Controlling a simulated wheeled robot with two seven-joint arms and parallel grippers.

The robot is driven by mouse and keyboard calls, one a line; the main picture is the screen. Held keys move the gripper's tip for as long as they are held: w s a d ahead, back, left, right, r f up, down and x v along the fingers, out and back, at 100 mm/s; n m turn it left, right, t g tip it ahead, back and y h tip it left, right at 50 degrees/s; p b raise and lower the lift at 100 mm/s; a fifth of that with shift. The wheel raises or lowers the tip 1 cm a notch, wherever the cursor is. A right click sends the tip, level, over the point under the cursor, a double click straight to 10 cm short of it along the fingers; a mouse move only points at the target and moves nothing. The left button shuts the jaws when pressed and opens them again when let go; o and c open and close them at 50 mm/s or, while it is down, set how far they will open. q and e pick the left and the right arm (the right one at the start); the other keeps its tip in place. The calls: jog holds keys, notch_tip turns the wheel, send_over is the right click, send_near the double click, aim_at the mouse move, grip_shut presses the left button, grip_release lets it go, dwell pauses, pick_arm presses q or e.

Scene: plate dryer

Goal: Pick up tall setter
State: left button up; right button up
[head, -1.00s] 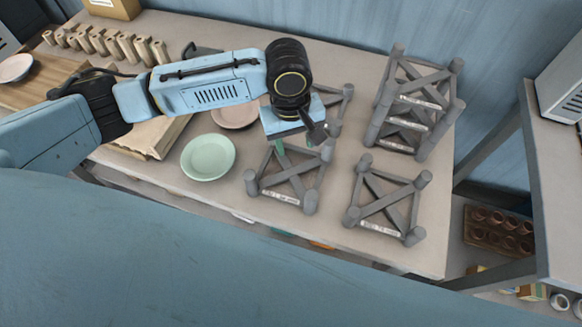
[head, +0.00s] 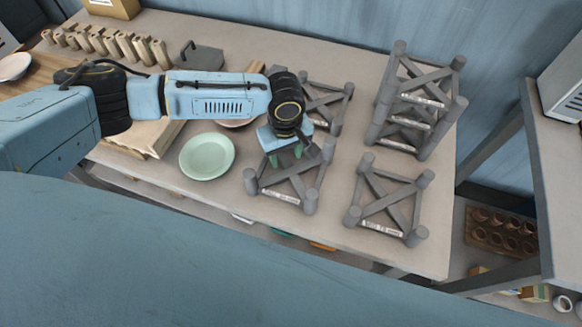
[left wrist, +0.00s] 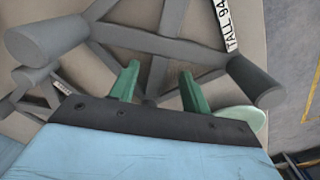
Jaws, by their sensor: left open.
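A grey setter, an X-braced frame with round corner posts (head: 309,203), stands near the table's front edge. In the left wrist view, a label on this setter (left wrist: 165,45) reads "TALL 94", partly cut off. My left gripper (head: 285,156) is over the setter's far side, pointing down. Its two green fingers (left wrist: 160,88) are apart, with the setter's bars just beyond them. I cannot tell if they touch it. The gripper hides part of the setter's far edge. My right gripper is not in view.
Another setter (head: 390,207) stands to the right, one (head: 325,103) behind, and a stack of setters (head: 384,100) at the back right. A green plate (head: 207,157) lies to the left. A shelf unit (head: 535,170) stands beyond the table's right end.

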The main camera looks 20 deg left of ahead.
aim_at(291, 167)
pick_arm(q)
jog(key=shift+f, duration=1.4)
grip_shut()
